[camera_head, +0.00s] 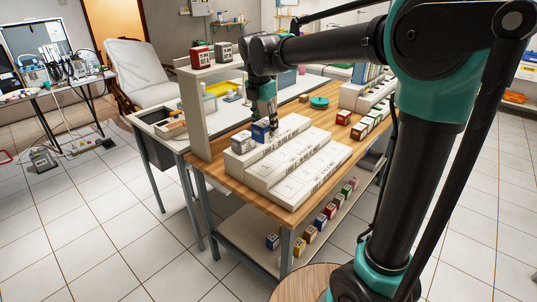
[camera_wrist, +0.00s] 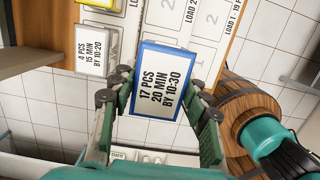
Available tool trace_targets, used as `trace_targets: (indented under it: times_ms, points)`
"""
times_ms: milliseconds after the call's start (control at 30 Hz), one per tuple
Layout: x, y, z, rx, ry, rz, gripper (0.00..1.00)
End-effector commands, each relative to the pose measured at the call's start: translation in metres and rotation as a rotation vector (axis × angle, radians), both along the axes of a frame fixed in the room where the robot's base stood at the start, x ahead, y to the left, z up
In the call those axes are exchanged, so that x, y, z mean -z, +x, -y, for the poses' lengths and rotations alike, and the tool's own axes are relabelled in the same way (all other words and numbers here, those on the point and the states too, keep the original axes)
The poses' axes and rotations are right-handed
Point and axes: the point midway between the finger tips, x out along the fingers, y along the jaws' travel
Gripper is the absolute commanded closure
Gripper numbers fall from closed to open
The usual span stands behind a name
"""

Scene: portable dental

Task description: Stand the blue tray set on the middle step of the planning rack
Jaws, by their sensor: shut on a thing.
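The blue tray set (camera_head: 260,131) is a small box with blue edges. In the wrist view the blue tray set (camera_wrist: 166,80) shows a white face reading "17 PCS 20 MIN BY 10:30". My gripper (camera_head: 267,122) is shut on it, with one finger on each side; my gripper (camera_wrist: 162,98) also shows in the wrist view. The planning rack (camera_head: 299,178) is a white stepped block on the wooden table. The tray set is at the rack's left end, near its upper steps. I cannot tell whether it touches a step.
A grey-edged box (camera_head: 242,142) stands on the rack just left of the blue one; its label (camera_wrist: 94,55) reads "4 PCS 15 MIN BY 10:20". A shelf post (camera_head: 193,115) rises close to the left.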

Motion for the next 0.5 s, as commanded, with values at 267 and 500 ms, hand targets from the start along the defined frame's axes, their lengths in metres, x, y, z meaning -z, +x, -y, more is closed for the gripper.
trace_targets:
  times_ms: [267, 500]
  points:
    - [0.064, 0.000, 0.000, 0.000, 0.000, 0.000, 0.90]
    - [0.086, 0.000, 0.000, 0.000, 0.000, 0.000, 0.90]
